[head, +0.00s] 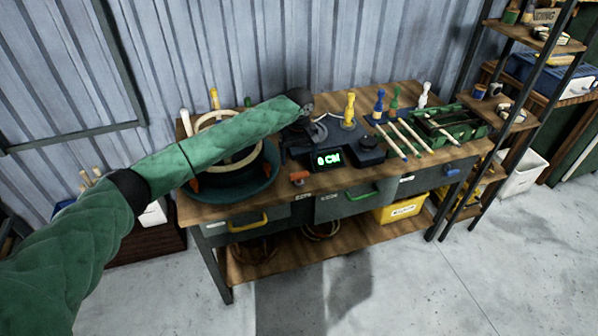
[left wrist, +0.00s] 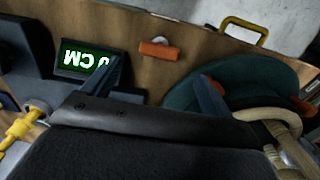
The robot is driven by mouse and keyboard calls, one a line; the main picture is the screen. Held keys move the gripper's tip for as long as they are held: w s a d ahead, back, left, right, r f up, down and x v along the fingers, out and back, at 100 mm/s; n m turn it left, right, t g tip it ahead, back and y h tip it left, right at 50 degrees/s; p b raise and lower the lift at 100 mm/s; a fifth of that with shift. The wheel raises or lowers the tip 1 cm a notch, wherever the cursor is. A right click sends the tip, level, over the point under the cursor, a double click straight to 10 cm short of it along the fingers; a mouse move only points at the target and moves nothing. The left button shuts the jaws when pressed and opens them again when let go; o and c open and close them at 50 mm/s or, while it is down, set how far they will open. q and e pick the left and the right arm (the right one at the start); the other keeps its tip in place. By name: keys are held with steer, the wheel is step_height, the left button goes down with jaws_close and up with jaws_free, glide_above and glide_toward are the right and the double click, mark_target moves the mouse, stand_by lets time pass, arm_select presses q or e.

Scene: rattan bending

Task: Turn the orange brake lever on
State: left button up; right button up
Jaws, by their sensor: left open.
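The orange brake lever (head: 299,176) is a short orange handle near the front edge of the wooden workbench, just left of the green "0 CM" display (head: 328,159). In the left wrist view the lever (left wrist: 158,50) lies beyond and between my fingertips, with a small light round piece beside it. My left arm reaches across the bench from the left. My left gripper (left wrist: 163,85) is open, with nothing seen between its two fingers and apart from the lever. In the head view its fingers are hard to make out behind the dark wrist. My right gripper is not in view.
A round teal basin (head: 262,188) with rattan rings stands left of the lever. A dark bending device (head: 368,152), rattan sticks (head: 405,138) and several colored-handled tools stand to the right. Drawers with yellow (head: 249,224) and green handles are below the bench top.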

mark_target(299, 174)
arm_select(q)
steer(key=shift+f+p, duration=1.3)
steer(key=shift+f, duration=2.5)
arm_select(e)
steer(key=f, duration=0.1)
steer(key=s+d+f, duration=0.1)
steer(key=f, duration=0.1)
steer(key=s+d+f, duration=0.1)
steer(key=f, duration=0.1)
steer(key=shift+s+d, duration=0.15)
arm_select(q)
steer(key=c, duration=1)
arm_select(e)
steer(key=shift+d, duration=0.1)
